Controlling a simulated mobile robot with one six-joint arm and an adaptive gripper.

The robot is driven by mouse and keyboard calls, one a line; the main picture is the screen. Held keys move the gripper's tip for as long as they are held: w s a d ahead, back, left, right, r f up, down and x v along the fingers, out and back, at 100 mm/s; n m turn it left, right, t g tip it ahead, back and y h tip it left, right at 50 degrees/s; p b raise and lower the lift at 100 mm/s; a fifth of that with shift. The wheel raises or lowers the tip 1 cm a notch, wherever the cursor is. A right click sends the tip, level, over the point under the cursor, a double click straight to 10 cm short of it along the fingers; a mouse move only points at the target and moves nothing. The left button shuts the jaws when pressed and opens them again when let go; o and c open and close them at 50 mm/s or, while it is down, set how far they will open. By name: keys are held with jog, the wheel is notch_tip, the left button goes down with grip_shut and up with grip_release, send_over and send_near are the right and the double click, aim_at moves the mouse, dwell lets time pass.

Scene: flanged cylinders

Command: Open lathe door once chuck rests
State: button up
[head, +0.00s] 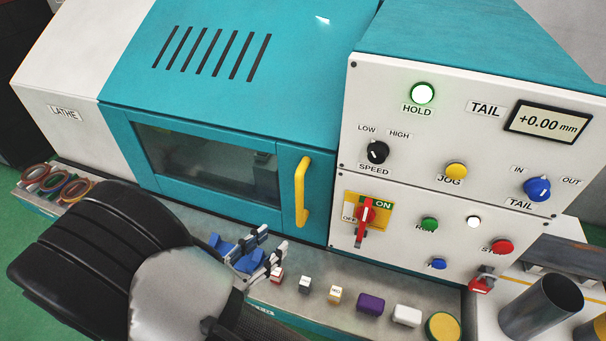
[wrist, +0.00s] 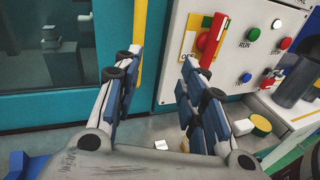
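The lathe door (head: 290,200) is teal with a dark window (head: 205,163) and looks shut. Its upright yellow handle (head: 301,190) is on its right side and shows in the wrist view (wrist: 138,45). Grey parts (wrist: 62,55) behind the glass may include the chuck; I cannot tell whether it turns. The HOLD lamp (head: 423,93) glows pale green. The red switch (head: 365,214) sits on a yellow plate marked ON and OFF. My gripper (head: 267,250) is open and empty, below and left of the handle in the head view. In the wrist view my gripper's fingers (wrist: 160,60) are spread apart.
A ledge (head: 290,298) below the door holds small blocks, a purple block (head: 370,303), a white block (head: 406,316) and a yellow-topped cylinder (head: 442,326). Coloured rings (head: 55,184) lie at its left end. A grey metal cup (head: 540,307) stands at right.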

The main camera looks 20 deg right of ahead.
aim_at(298, 203)
jog(key=w+d+n, duration=0.1)
jog(key=w+d, duration=0.2)
jog(key=w, duration=0.1)
jog(key=w+d+f+t+b, duration=0.1)
jog(key=w+d, duration=0.3)
jog(key=w+d+f+n+t, duration=0.1)
jog(key=w+d, duration=0.2)
jog(key=w, duration=0.1)
jog(key=shift+w+d+n+y+b, duration=0.15)
jog(key=shift+d+n+y+b, duration=0.15)
jog(key=shift+d, duration=0.1)
jog(key=shift+c, duration=0.6)
grip_shut()
